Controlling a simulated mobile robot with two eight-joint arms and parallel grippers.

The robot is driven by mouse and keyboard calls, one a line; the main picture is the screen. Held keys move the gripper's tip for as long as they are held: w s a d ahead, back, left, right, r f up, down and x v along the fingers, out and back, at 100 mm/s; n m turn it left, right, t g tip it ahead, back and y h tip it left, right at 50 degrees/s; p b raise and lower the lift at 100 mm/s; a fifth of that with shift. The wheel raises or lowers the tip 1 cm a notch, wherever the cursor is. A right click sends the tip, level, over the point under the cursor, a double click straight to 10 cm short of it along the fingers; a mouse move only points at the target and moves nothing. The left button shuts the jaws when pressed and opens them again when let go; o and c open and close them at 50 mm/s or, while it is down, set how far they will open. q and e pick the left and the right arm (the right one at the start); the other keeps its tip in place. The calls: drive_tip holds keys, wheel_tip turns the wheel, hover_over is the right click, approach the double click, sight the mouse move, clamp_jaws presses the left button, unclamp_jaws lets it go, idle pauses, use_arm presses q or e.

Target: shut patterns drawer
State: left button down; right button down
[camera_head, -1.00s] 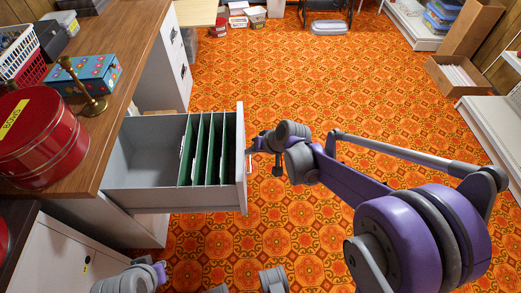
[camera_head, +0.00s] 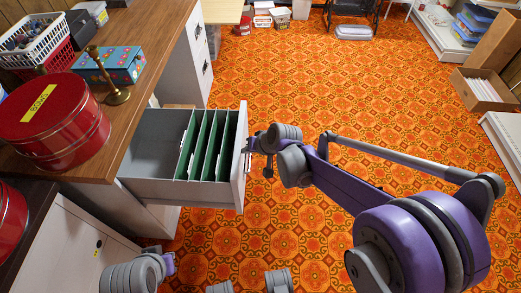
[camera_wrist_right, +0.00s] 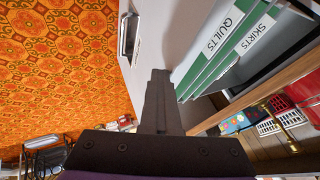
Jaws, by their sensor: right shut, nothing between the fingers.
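The open drawer (camera_head: 150,190) sticks out of the desk's side, with several green hanging folders inside near its front. In the right wrist view, folder tabs (camera_wrist_right: 220,35) read "QUILTS" and "SKIRTS". The drawer's pale front panel (camera_head: 241,170) faces right and carries a metal handle (camera_wrist_right: 128,38). My right gripper (camera_head: 248,150) is shut and empty at the outer side of this front, beside the handle. In the wrist view its fingers (camera_wrist_right: 158,78) reach the panel; exact contact is hard to tell. Part of my left arm shows at the bottom left; its left gripper (camera_head: 168,263) is too unclear to read.
The wooden desktop (camera_head: 150,60) holds a red tin (camera_head: 60,135), a brass stand (camera_head: 112,95), a blue flowered box (camera_head: 115,65) and baskets. Another handled drawer unit (camera_head: 195,60) stands farther back. The patterned orange floor (camera_head: 320,80) is clear ahead.

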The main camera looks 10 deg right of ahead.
drive_tip(key=w+a+p, duration=0.1)
drive_tip(key=w+a, duration=0.2)
drive_tip(key=a, duration=0.8)
drive_tip(key=w+a+p, duration=0.1)
drive_tip(key=w+a, duration=0.2)
drive_tip(key=a, duration=0.9)
drive_tip(key=w+a+p, duration=0.1)
drive_tip(key=w+a, duration=0.3)
drive_tip(key=a, duration=0.7)
drive_tip(key=shift+a, duration=0.25)
